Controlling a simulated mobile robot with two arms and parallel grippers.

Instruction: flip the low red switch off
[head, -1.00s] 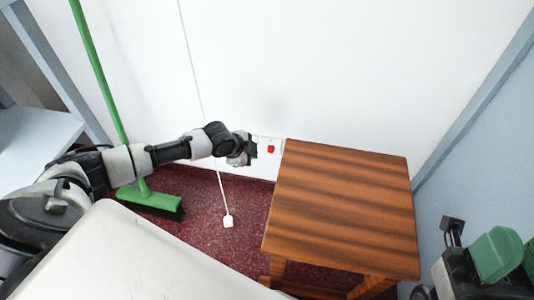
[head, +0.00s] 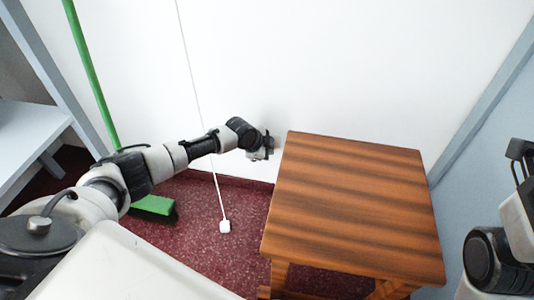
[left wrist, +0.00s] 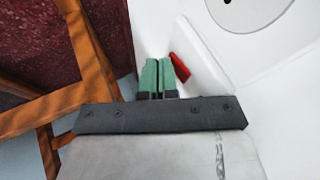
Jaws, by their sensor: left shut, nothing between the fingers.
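The red switch (left wrist: 180,67) shows in the left wrist view, on a white plate (left wrist: 205,60) on the wall. My left gripper (left wrist: 160,68) is shut and empty, its green fingertips just left of the red switch in that view. I cannot tell whether they touch it. In the head view my left gripper (head: 268,149) is at the wall, by the back left corner of the wooden table, and hides the switch.
The striped wooden table (head: 350,205) stands close on the right of my left gripper. A green broom (head: 95,85) leans at the left.

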